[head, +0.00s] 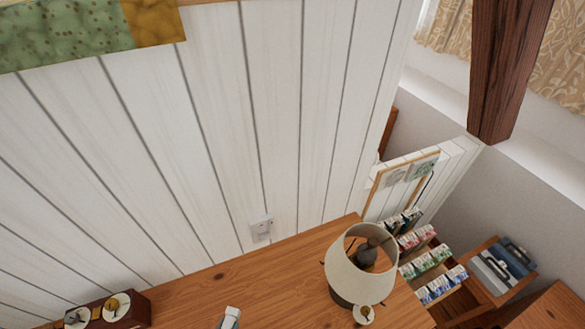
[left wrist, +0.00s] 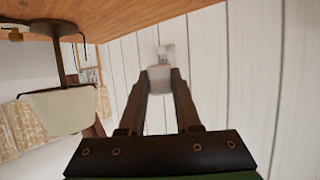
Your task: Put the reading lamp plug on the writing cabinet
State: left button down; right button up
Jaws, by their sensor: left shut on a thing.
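My left gripper (left wrist: 160,86) is shut on the white reading lamp plug (left wrist: 159,76), which sits between its dark fingertips in the left wrist view. In the head view a small pale piece, apparently the plug (head: 229,318), shows at the bottom edge over the wooden top of the writing cabinet (head: 280,278). Whether it touches the top I cannot tell. The reading lamp (head: 350,285) stands upright on the right part of the top; it also shows inverted in the left wrist view (left wrist: 62,110). My right gripper is not in view.
A white wall socket (head: 261,228) is on the panelled wall behind the cabinet. A dark wooden box with round dials (head: 108,310) is at the left. Racks of small packets (head: 428,262) stand right of the cabinet.

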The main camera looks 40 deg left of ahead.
pick_arm(q)
jog(key=shift+f, duration=0.15)
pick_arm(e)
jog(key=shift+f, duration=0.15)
pick_arm(q)
jog(key=c, duration=0.5)
grip_release()
